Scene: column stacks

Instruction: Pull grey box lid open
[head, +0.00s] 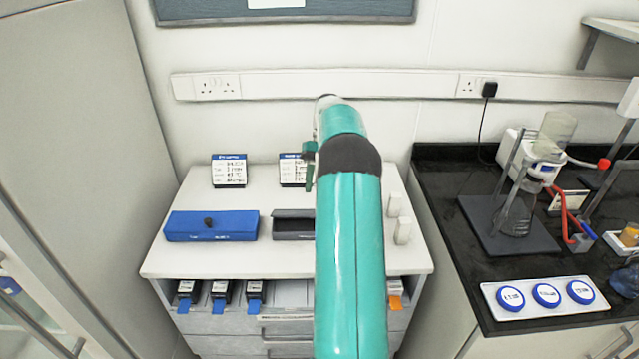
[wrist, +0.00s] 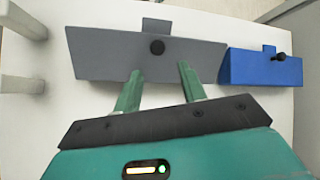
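The grey box (head: 293,226) sits on the white cabinet top in the head view, its right part hidden behind my arm. In the wrist view the grey box (wrist: 110,55) fills the upper middle, with a round black knob (wrist: 157,47) on the face towards me. My gripper (wrist: 160,74) is open, its two green fingers apart with nothing between them. The fingertips point at the knob and lie to either side below it in the picture. I cannot tell how far they are from the box.
A blue box (head: 212,226) with a dark knob stands left of the grey box, on the right in the wrist view (wrist: 262,69). Two label cards (head: 229,171) stand behind. Pale posts (head: 403,230) stand right of my arm. A black bench (head: 470,195) with glassware is further right.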

